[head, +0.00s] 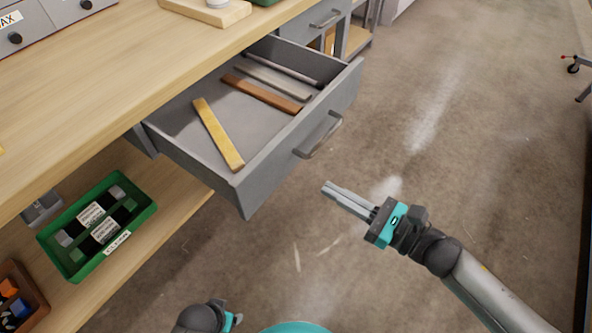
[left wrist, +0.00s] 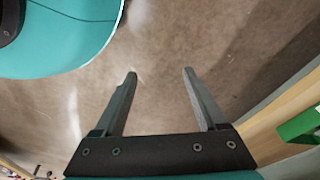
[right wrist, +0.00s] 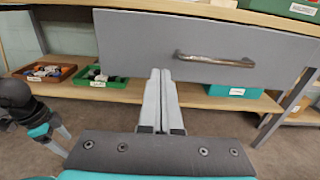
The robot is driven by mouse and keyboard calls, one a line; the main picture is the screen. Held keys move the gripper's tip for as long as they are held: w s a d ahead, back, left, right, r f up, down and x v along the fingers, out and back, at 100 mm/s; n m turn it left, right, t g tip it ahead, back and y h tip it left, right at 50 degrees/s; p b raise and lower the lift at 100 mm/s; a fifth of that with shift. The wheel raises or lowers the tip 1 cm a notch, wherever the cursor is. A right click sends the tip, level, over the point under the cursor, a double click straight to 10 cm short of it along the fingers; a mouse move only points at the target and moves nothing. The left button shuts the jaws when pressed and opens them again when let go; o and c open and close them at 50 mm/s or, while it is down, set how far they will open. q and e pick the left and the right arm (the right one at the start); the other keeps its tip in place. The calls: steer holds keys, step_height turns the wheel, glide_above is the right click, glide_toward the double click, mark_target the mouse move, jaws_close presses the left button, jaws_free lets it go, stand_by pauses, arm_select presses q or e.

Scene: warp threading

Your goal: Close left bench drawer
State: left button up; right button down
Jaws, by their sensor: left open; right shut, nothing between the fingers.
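The bench drawer (head: 255,183) is grey and stands pulled open from under the wooden bench top (head: 90,90). Its bar handle (head: 320,138) is on the front panel. Inside lie a yellow strip, a brown strip and grey strips. My right gripper (head: 345,199) is shut and empty, in front of the drawer front and apart from it. In the right wrist view the drawer front (right wrist: 150,45) and handle (right wrist: 214,60) are ahead of the shut fingers (right wrist: 160,75). My left gripper (left wrist: 160,75) is open and empty above the floor; in the head view it shows only partly, at the bottom edge.
A green bin (head: 98,258) with dark blocks stands on the lower shelf, with a brown bin (head: 22,305) beside it. Another drawer (head: 318,20) under the bench farther back looks shut. The floor (head: 440,130) right of the drawer is clear.

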mark_target(283, 163)
arm_select(q)
steer(key=shift+w+d+r+b, duration=0.25)
steer(key=shift+r, duration=0.3)
steer(key=shift+w+d+r+b, duration=0.25)
steer(key=shift+r, duration=0.3)
arm_select(e)
steer(key=x, duration=0.9)
steer(key=shift+a, duration=0.1)
steer(key=shift+w, duration=0.1)
